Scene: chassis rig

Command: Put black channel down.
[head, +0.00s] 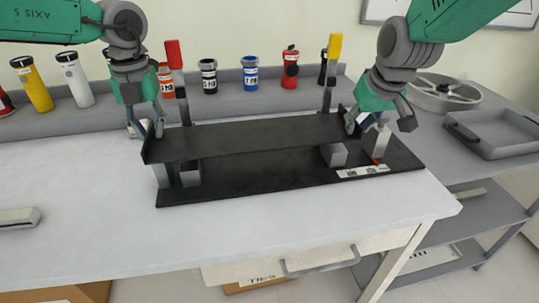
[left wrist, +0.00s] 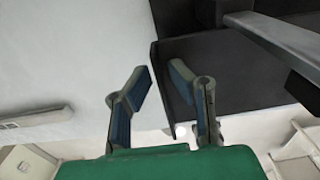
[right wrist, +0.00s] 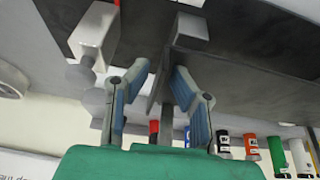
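The black channel (head: 250,140) is a long dark beam lying left to right over the black base plate (head: 260,181). It sits level above the plate, near grey blocks (head: 335,155); the contact under it is hidden. My left gripper (head: 148,128) is at the channel's left end. In the left wrist view its fingers (left wrist: 160,72) stand apart, beside the channel's dark edge. My right gripper (head: 364,122) is at the channel's right end. In the right wrist view its fingers (right wrist: 165,72) are spread, with a thin dark edge between them.
A red-topped post (head: 174,55) and a yellow-topped post (head: 334,47) rise behind the channel. Several bottles and cans stand on the grey shelf behind. A grey tray (head: 495,133) and a round wheel (head: 443,93) lie at right.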

